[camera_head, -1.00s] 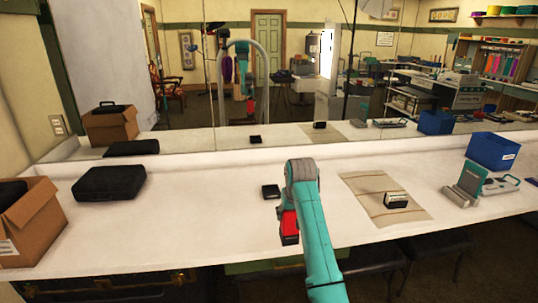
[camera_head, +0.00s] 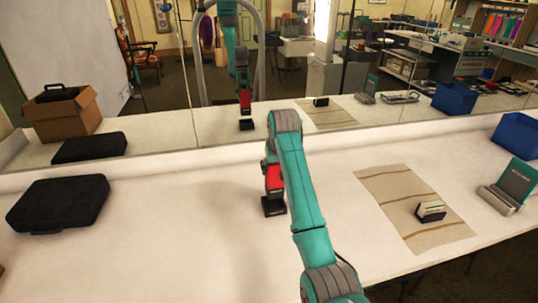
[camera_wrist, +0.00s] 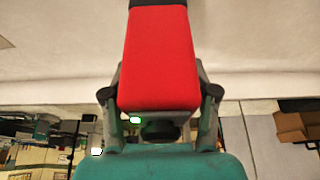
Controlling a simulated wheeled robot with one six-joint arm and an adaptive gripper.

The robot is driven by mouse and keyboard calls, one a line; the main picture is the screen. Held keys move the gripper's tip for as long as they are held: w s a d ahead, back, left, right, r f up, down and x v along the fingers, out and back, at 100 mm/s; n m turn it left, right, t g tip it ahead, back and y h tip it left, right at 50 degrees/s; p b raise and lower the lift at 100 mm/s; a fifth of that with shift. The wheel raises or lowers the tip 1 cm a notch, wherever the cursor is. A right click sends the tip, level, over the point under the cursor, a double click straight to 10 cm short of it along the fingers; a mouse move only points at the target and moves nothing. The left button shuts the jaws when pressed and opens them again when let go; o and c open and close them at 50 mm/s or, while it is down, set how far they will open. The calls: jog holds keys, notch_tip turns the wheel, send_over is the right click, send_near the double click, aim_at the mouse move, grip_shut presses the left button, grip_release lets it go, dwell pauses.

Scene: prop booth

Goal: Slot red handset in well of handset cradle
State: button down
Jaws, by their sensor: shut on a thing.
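The red handset (camera_head: 275,178) is upright in my gripper (camera_head: 271,163), which is shut on it. The handset cradle (camera_head: 273,207), a small black block on the white counter, is directly below the handset. The handset's lower end meets the cradle's top in the picture; whether it is inside the well is hidden. In the wrist view the red handset (camera_wrist: 160,60) fills the space between the fingers, with a dark edge at its far end. The mirror also shows the handset above the cradle.
A striped cloth (camera_head: 385,187) with a small black-and-white holder (camera_head: 430,211) lies right. Beyond it are a teal-and-grey device (camera_head: 510,187) and a blue bin (camera_head: 518,135). A black case (camera_head: 58,203) lies left. The mirror (camera_head: 180,140) runs behind the counter.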

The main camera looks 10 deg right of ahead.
jog(key=shift+w, duration=0.4)
jog(key=shift+f, duration=1.85)
jog(key=shift+s+f, duration=0.2)
jog(key=shift+f, duration=0.4)
jog(key=shift+f, duration=0.35)
jog(key=shift+f, duration=0.35)
dwell(0.4)
jog(key=shift+f, duration=0.3)
jog(key=shift+c, duration=1.2)
grip_release()
